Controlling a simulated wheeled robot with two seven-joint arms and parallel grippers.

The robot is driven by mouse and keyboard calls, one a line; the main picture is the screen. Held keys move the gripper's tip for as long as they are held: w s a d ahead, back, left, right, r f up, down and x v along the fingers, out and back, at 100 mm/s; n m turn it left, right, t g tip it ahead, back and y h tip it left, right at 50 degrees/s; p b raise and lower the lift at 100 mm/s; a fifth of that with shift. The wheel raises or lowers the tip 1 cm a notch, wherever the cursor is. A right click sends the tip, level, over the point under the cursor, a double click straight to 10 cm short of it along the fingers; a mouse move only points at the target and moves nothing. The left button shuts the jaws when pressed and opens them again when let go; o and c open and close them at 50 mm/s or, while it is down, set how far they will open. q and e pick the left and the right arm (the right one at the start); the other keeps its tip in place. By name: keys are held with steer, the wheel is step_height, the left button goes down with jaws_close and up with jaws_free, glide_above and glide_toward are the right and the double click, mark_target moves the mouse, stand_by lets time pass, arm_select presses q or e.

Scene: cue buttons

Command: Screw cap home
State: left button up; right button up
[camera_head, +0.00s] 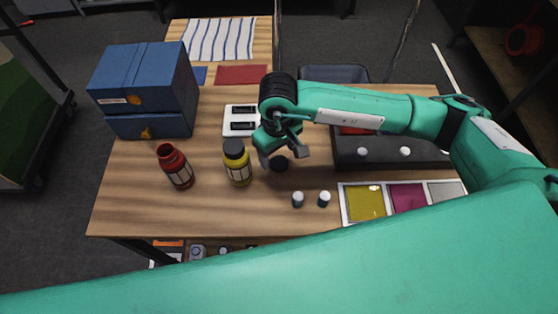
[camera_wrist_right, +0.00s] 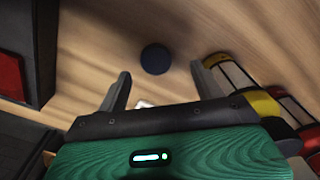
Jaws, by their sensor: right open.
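A red bottle (camera_head: 178,170) with a bare neck stands upright on the left of the table (camera_head: 125,205). A yellow bottle (camera_head: 238,172) with a dark cap on top stands to its right. A loose dark round cap (camera_head: 280,164) lies on the table right of the yellow bottle. My right gripper (camera_head: 282,156) is open and empty above the loose cap. In the right wrist view, the loose cap (camera_wrist_right: 155,59) shows just beyond the gap between the spread fingertips (camera_wrist_right: 160,72), touching neither. The yellow bottle (camera_wrist_right: 233,76) is close to one finger there. My left gripper is out of view.
A blue box (camera_head: 150,85) stands at the back left. A white switch panel (camera_head: 241,122) is behind the gripper. A dark console (camera_head: 380,153) lies under my right arm.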

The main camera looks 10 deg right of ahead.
mark_target(280, 163)
steer(key=shift+f, duration=0.2)
steer(key=f+p, duration=0.1)
steer(key=f, duration=0.1)
steer(key=f+p, duration=0.1)
steer(key=f, duration=0.1)
steer(key=shift+w+d+p, duration=0.1)
steer(key=shift+d+p, duration=0.25)
steer(key=shift+w+f, duration=0.1)
steer(key=shift+f, duration=0.3)
steer(key=c, duration=1)
